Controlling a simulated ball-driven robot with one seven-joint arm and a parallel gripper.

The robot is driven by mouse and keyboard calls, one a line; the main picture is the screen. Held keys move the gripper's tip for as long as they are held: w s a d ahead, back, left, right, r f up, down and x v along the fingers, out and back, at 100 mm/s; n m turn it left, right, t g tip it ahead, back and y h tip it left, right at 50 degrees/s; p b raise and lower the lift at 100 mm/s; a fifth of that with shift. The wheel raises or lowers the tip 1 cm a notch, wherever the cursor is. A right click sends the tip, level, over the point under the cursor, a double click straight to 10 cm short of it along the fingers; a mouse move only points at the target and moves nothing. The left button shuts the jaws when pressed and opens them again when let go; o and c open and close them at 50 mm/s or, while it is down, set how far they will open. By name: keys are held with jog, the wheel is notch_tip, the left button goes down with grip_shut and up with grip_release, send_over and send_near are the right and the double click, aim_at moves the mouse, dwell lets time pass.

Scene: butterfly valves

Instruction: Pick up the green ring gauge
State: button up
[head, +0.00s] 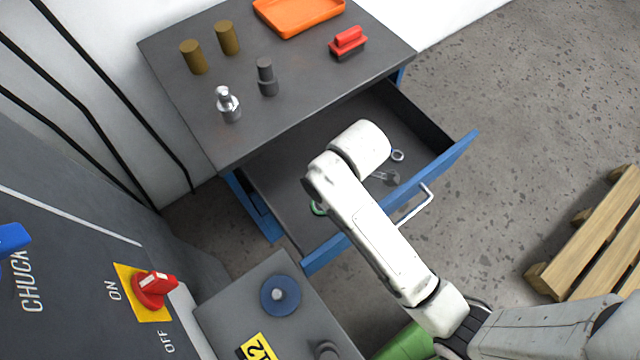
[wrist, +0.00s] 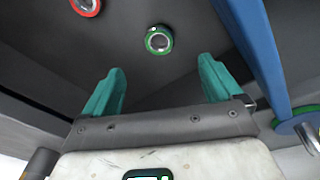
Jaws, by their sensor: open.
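The green ring gauge (wrist: 159,40) lies on the floor of the open drawer, ahead of my gripper (wrist: 160,74) in the wrist view, roughly centred between the fingers.
A red-rimmed ring (wrist: 87,5) lies left of the green one in the wrist view. The blue drawer front (wrist: 250,45) stands close on the right. A grey ring (head: 397,155) lies elsewhere in the drawer. The cabinet top (head: 300,90) overhangs the drawer's rear.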

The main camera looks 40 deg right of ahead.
jog(key=w+f+n, duration=0.1)
jog(key=f+n, duration=0.1)
jog(key=n, duration=0.1)
jog(key=w+a+f+n+g, duration=0.1)
jog(key=f+n, duration=0.1)
jog(key=f, duration=0.1)
jog(key=w+a+f+n, duration=0.1)
jog(key=f+n, duration=0.2)
jog(key=shift+w+n+g+h, duration=0.25)
jog(key=shift+n+g+h, duration=0.05)
jog(key=shift+g, duration=0.1)
jog(key=shift+s+d+f, duration=0.1)
jog(key=shift+d+f, duration=0.05)
jog(key=shift+f, duration=1.15)
jog(key=shift+s+d+f, duration=0.1)
jog(key=shift+f, duration=1.2)
jog(key=c, duration=1.4)
